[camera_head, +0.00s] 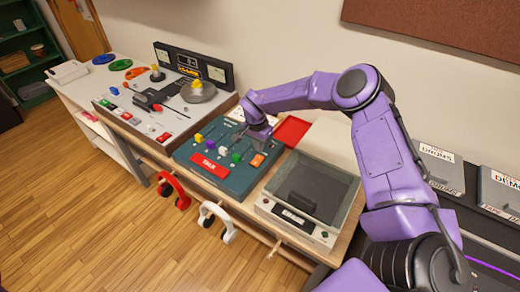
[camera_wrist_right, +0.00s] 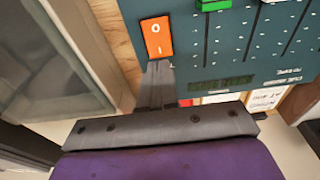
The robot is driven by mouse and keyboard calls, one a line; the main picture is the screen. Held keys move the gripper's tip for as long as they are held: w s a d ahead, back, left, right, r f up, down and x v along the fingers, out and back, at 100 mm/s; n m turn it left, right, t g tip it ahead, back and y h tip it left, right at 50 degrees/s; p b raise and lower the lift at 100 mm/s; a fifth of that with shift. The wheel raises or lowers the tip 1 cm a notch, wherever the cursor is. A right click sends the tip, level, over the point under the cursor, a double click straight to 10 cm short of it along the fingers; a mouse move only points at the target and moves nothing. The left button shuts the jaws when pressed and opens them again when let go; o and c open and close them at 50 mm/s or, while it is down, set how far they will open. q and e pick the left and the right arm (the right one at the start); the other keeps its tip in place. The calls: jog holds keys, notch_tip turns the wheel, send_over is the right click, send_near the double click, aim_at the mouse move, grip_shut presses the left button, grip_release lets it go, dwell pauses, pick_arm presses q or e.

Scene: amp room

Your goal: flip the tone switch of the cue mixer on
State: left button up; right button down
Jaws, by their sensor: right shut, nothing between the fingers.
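The cue mixer (camera_head: 215,184) is a teal panel with coloured sliders and a red TALK button (camera_head: 209,166). Its orange rocker switch (camera_head: 257,160) sits near the right edge. In the right wrist view the orange switch (camera_wrist_right: 157,38) shows a white O and a white I, the I end nearer my fingers. My right gripper (camera_head: 262,137) is over the far right part of the mixer. In its wrist view its shut, empty fingers (camera_wrist_right: 157,78) point at the I end. I cannot tell whether they touch it. My left gripper is not in view.
A glass-lidded device (camera_head: 306,200) stands right of the mixer, a red tray (camera_head: 292,130) behind it. A grey console (camera_head: 165,100) is to the left. Red headphones (camera_head: 174,190) and white headphones (camera_head: 217,222) hang at the table's front.

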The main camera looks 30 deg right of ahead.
aim_at(260, 158)
jog(key=f, duration=0.2)
jog(key=f+p, duration=0.1)
jog(key=shift+w+d+f, duration=0.1)
jog(key=shift+d+f, duration=0.15)
jog(key=shift+f, duration=0.15)
jog(key=shift+f+b, duration=0.65)
jog(key=shift+b, duration=0.2)
jog(key=shift+d+r, duration=0.1)
jog(key=shift+r, duration=0.25)
jog(key=shift+a+p, duration=0.2)
jog(key=shift+p, duration=0.2)
